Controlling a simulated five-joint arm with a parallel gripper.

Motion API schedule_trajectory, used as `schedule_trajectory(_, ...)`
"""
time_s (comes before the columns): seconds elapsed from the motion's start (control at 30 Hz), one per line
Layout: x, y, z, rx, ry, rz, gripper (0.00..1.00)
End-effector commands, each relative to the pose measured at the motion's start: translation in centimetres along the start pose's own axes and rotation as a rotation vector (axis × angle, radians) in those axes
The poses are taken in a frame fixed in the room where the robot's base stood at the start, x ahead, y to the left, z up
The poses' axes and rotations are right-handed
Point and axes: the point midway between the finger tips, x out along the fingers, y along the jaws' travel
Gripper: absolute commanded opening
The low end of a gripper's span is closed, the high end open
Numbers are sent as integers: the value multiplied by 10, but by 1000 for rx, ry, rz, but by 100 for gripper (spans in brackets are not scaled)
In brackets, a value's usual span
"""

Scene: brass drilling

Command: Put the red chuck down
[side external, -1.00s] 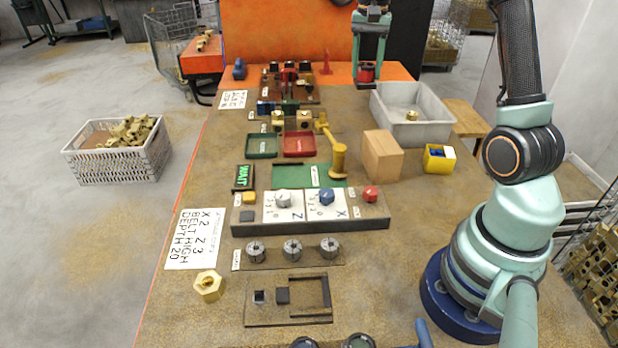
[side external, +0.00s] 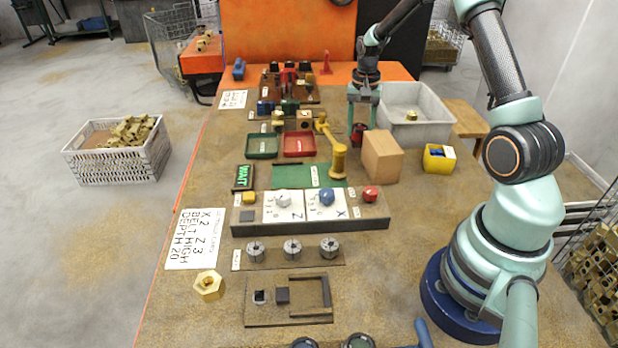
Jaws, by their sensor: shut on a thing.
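My gripper (side external: 361,124) is shut on the red chuck (side external: 358,134), a small dark red cylinder held upright between the fingers. It is low over the bench, just behind the wooden block (side external: 382,155) and left of the grey bin (side external: 412,112). I cannot tell whether the chuck's underside touches the bench.
A brass hammer-shaped piece (side external: 338,158) stands close in front and left of the chuck. The red tray (side external: 299,144) and green tray (side external: 262,146) lie farther left. A yellow box (side external: 437,163) is right of the block. Bare bench shows left of the gripper.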

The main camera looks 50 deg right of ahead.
Motion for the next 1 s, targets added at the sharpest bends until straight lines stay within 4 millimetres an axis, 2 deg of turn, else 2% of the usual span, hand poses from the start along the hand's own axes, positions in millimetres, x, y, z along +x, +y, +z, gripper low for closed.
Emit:
schedule_trajectory(0.1,18,0,0,0,-1,1,0)
schedule_trajectory(0.2,27,0,0,0,-1,0,0)
schedule_trajectory(0.63,32,0,0,0,1,-1,0)
schedule_trajectory(0.67,33,0,0,0,-1,1,56)
schedule_trajectory(0.7,32,0,0,0,-1,0,65)
schedule_trajectory(1.0,32,0,0,0,0,0,65)
